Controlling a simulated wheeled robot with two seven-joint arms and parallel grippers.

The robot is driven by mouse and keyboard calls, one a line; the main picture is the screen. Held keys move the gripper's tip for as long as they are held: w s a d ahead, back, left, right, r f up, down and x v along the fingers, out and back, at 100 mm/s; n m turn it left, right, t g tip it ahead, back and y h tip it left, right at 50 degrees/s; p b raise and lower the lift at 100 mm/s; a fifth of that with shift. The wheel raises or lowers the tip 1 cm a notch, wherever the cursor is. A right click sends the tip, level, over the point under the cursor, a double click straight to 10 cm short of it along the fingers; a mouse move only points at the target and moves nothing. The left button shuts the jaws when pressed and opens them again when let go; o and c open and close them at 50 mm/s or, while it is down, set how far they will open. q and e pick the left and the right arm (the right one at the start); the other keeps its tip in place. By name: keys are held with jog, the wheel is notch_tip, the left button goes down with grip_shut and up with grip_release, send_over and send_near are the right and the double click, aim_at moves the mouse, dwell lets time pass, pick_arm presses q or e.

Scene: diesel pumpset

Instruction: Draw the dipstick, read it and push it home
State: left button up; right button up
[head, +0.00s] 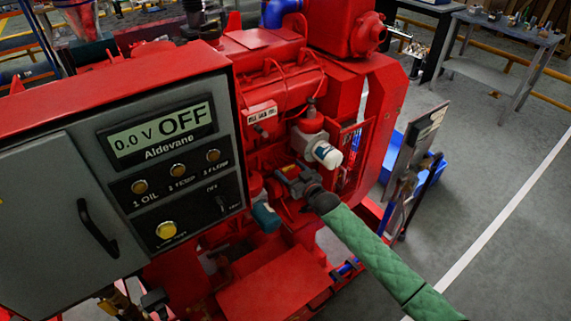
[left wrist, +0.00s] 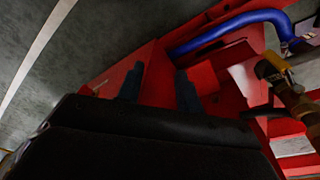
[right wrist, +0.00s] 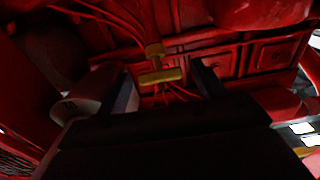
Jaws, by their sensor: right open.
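The dipstick's yellow T-shaped handle (right wrist: 160,76) shows in the right wrist view, upright on its yellow collar against the red engine. My right gripper (right wrist: 163,86) is open, with one finger on each side of the handle; I cannot tell whether either touches it. In the head view my right gripper (head: 291,180) reaches in at the engine's side, below the white filter (head: 327,154), on a green-sleeved arm. The handle is mostly hidden there. My left gripper (left wrist: 158,88) is open and empty, its fingers apart over red framework.
The grey control panel (head: 60,205) reads "0.0 V OFF" and stands left of the engine (head: 272,85). A blue hose (left wrist: 225,30) and a brass valve (left wrist: 275,68) are near my left gripper. Open floor (head: 480,200) lies to the right.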

pick_arm(q)
jog(key=shift+s+a+f+p, duration=0.15)
jog(key=shift+s+f, duration=0.1)
jog(key=shift+f, duration=0.4)
jog(key=shift+s+a+f+p, duration=0.1)
jog(key=shift+s+f, duration=0.1)
jog(key=shift+f, duration=0.5)
jog(key=shift+s+a+f+p, duration=0.15)
jog(key=shift+s+f, duration=0.1)
jog(key=shift+f, duration=0.4)
pick_arm(e)
jog(key=shift+x, duration=1.65)
